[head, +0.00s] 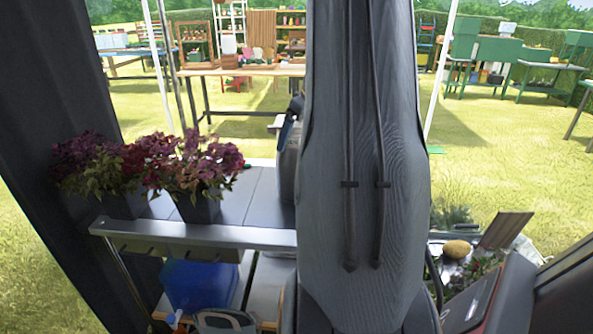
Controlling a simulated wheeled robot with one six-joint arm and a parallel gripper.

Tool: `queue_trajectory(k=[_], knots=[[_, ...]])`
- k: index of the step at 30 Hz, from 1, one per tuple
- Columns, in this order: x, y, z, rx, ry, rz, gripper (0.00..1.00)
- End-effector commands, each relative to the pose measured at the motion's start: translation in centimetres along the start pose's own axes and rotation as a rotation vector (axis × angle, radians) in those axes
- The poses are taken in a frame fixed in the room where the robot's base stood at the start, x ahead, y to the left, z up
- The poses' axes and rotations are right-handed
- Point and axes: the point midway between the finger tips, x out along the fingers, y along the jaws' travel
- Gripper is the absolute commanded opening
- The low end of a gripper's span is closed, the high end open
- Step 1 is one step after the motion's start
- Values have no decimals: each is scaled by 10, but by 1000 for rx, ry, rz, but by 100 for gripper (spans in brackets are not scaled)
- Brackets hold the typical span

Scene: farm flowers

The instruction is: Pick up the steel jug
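A grey metallic vessel (287,168), probably the steel jug, stands on the grey slatted table to the left of my arm. Only a narrow strip of its left side shows; my large dark arm link hides the rest. A dark piece (288,122) sits at its upper edge, and I cannot tell whether it belongs to the vessel. I cannot make out my gripper, so its relation to the jug is not visible.
Two dark pots of purple flowers (199,160) stand on the slatted table (255,237), left of the vessel. A blue container (200,285) is below it. Plants and a tan round object (457,249) are at right. A wooden table (240,71) stands behind on grass.

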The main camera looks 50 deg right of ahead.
Motion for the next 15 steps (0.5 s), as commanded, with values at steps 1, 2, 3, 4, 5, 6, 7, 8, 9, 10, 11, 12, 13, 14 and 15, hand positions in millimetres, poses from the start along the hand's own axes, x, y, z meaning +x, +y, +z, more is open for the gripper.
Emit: queue_trajectory(k=[1, 2, 3, 4, 5, 6, 7, 8, 9, 10, 11, 12, 13, 14, 15], knots=[[0, 0, 0, 0, 0, 0, 83], [0, 0, 0, 0, 0, 0, 78], [0, 0, 0, 0, 0, 0, 71], [0, 0, 0, 0, 0, 0, 66], [0, 0, 0, 0, 0, 0, 61], [0, 0, 0, 0, 0, 0, 54], [0, 0, 0, 0, 0, 0, 49], [0, 0, 0, 0, 0, 0, 44], [0, 0, 0, 0, 0, 0, 38], [0, 0, 0, 0, 0, 0, 32], [0, 0, 0, 0, 0, 0, 27], [-3, 1, -2, -1, 4, 4, 26], [-3, 1, -2, -1, 4, 4, 26], [-3, 1, -2, -1, 4, 4, 26], [-3, 1, -2, -1, 4, 4, 26]])
